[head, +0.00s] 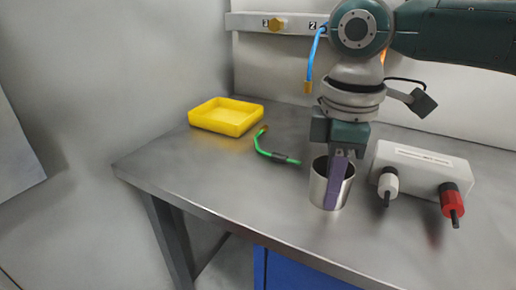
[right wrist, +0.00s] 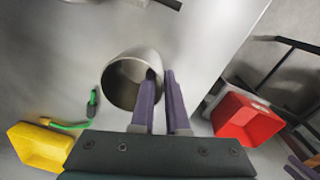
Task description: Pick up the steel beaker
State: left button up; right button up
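The steel beaker (head: 318,186) stands upright near the front edge of the metal bench. It also shows in the right wrist view (right wrist: 116,86), with its mouth toward the camera. My right gripper (head: 336,190) points down at the beaker. One purple finger runs down in front of its outer wall and hides part of it. In the right wrist view my right gripper (right wrist: 163,76) has one finger over the mouth and one outside, with the near rim between them. A gap shows between the fingers, so it looks open. My left gripper is not in view.
A yellow tray (head: 226,118) and a green cable (head: 264,147) lie left of the beaker. A white box (head: 424,168) with white and red plugs stands close on its right. A red bin (right wrist: 245,120) shows in the right wrist view. The bench's front left is clear.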

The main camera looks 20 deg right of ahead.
grip_shut()
dwell(1.0)
